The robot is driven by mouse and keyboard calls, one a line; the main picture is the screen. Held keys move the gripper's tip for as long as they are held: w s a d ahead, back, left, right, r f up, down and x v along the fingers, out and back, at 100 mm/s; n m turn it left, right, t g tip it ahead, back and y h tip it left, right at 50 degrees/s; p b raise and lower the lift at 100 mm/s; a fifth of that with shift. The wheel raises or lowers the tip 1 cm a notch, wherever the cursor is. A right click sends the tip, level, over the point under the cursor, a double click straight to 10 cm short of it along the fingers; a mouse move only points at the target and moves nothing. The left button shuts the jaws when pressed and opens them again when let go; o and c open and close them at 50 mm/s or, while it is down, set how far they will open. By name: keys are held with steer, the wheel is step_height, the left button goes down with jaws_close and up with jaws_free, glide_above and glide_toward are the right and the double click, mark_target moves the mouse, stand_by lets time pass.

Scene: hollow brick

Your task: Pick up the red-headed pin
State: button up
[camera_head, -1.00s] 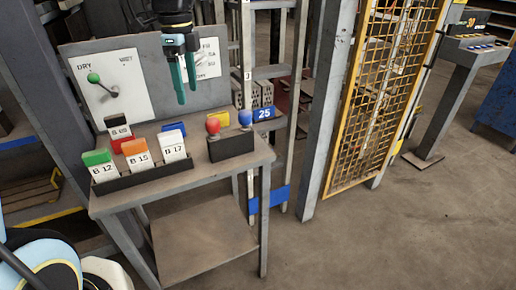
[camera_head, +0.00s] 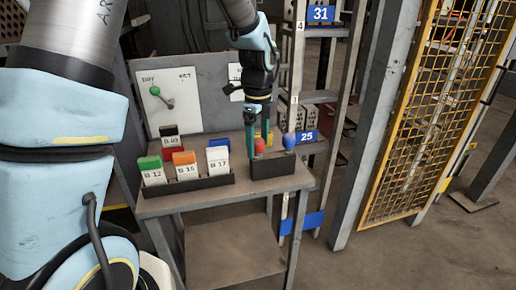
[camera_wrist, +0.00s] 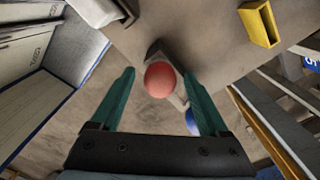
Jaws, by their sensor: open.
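The red-headed pin (camera_head: 259,145) stands upright in a dark block (camera_head: 287,168) on the small metal table, with the blue-headed pin (camera_head: 289,141) to its right. In the wrist view the round red head (camera_wrist: 160,80) lies between and just beyond the fingertips, with clear space on both sides. My gripper (camera_head: 257,136) points down over the red head with its green fingers apart. In the wrist view my gripper (camera_wrist: 158,85) is open and empty. The pin's shaft is hidden in both views.
A dark rack (camera_head: 187,186) with several numbered, coloured-top cards stands left of the block. Posts and shelving stand at the right.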

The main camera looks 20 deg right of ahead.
steer(key=shift+f, duration=0.45)
jaws_close()
stand_by(0.3)
